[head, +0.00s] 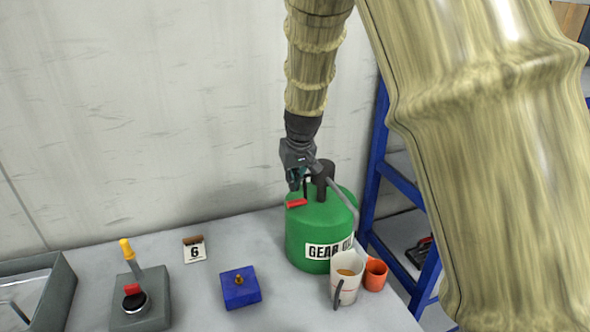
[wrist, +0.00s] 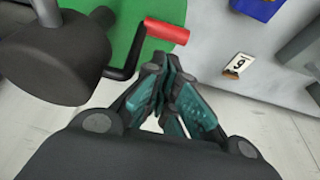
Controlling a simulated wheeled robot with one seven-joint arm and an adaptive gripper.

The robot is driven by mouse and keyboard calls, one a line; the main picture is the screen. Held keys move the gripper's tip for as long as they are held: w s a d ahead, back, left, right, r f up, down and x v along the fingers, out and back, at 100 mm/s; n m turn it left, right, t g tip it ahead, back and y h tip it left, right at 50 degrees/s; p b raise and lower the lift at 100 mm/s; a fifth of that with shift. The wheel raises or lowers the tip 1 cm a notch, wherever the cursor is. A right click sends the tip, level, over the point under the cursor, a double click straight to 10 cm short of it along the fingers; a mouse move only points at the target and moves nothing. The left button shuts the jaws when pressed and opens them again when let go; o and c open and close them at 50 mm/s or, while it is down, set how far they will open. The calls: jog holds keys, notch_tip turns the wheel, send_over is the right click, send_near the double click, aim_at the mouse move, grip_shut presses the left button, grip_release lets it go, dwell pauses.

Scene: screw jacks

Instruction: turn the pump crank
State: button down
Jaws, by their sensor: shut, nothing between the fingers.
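The pump crank is a black bent arm with a red handle (head: 297,204); the red handle (wrist: 166,31) also shows in the wrist view. It sits on the black pump head (head: 326,178) on top of the green gear oil drum (head: 305,236). My gripper (head: 296,184) is shut and empty, just above and behind the red handle in the head view. In the wrist view the gripper (wrist: 168,65) points toward the crank arm, with the handle ahead of the fingertips. Whether the fingers touch the crank cannot be told.
A measuring jug (head: 346,272) and an orange cup (head: 375,274) stand right of the drum's front. A blue block (head: 240,288), a number card (head: 195,250), a grey lever device (head: 140,300) and a grey tray (head: 42,285) lie left. A blue shelf (head: 400,180) stands right.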

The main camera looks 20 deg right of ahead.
jog(key=shift+p+x, duration=0.6)
jog(key=shift+x, duration=1.7)
jog(key=shift+d+p, duration=0.2)
jog(key=shift+p, duration=0.1)
